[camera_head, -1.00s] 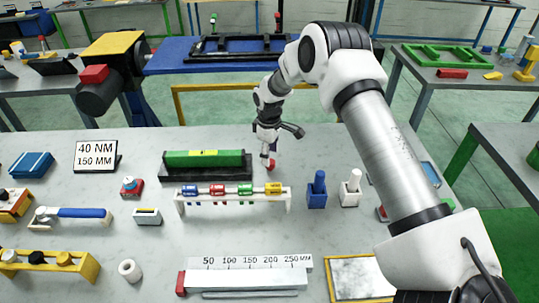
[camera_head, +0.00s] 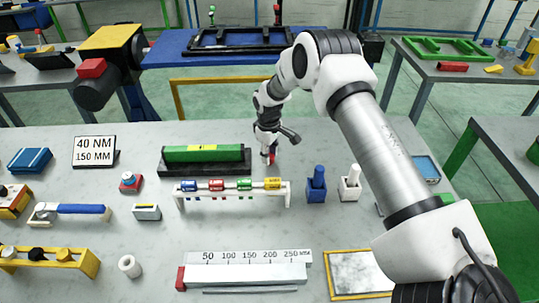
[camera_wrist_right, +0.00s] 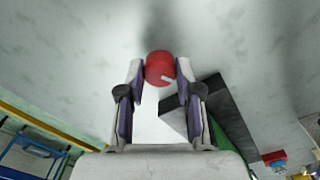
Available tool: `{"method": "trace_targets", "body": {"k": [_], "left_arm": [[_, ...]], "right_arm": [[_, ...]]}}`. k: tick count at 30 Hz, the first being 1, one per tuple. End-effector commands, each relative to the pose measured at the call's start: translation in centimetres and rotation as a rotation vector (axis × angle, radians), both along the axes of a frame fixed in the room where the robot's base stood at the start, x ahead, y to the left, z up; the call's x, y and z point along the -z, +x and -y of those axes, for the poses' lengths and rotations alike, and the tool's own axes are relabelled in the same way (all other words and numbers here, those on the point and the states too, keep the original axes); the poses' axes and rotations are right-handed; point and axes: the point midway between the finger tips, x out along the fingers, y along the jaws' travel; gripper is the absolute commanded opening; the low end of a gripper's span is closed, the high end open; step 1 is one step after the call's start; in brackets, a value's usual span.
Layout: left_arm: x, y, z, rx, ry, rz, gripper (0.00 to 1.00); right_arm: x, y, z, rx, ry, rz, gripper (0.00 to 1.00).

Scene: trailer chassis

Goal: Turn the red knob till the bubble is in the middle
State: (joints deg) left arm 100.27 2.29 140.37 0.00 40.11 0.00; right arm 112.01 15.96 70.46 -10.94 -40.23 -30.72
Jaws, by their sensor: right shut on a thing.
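The green spirit level (camera_head: 180,154) lies on a dark base on the grey table, with a yellow vial window (camera_head: 203,148) on top. The bubble is too small to make out. The red knob (camera_head: 271,158) is at the right end of the base. My right gripper (camera_head: 268,152) points down at it. In the right wrist view the red knob (camera_wrist_right: 160,68), with a pale mark on it, sits between the fingertips of my right gripper (camera_wrist_right: 158,75), which is shut on it. The dark base (camera_wrist_right: 215,105) shows beside the right finger. My left gripper is not in view.
A white rack (camera_head: 235,200) with coloured cylinders stands just in front of the level. A blue holder (camera_head: 316,188) and a white holder (camera_head: 350,186) stand to the right. A sign (camera_head: 95,150) reads 40 NM, 150 MM. The table behind the level is clear.

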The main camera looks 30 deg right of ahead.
Motion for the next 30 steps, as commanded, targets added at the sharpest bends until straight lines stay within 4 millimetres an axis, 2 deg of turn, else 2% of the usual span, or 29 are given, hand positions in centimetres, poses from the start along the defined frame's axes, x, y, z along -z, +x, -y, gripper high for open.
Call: {"method": "trace_targets", "body": {"k": [1,6,15,16,17,18,26,30], "left_arm": [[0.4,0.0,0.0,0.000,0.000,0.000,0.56],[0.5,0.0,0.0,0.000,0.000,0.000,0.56],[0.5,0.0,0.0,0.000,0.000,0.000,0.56],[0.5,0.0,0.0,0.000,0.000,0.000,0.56],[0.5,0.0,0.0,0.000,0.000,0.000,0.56],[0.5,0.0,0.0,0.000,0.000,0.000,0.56],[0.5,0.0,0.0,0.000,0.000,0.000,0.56],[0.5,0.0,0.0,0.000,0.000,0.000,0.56]], "right_arm": [[0.5,-0.2,-0.1,0.061,0.001,-0.006,0.00],[0.5,-0.3,-0.1,0.229,0.002,-0.008,0.00],[0.5,-0.4,-0.1,0.247,0.002,-0.011,0.00],[0.5,-0.4,-0.1,0.246,0.002,-0.011,0.45],[0.5,-0.3,-0.1,0.246,0.002,-0.011,0.56],[0.5,-0.3,-0.1,0.246,0.002,-0.010,0.60],[0.2,-0.2,-0.1,0.245,0.001,-0.005,0.60],[-0.9,-0.1,-0.1,0.245,0.002,-0.003,0.60]]}}
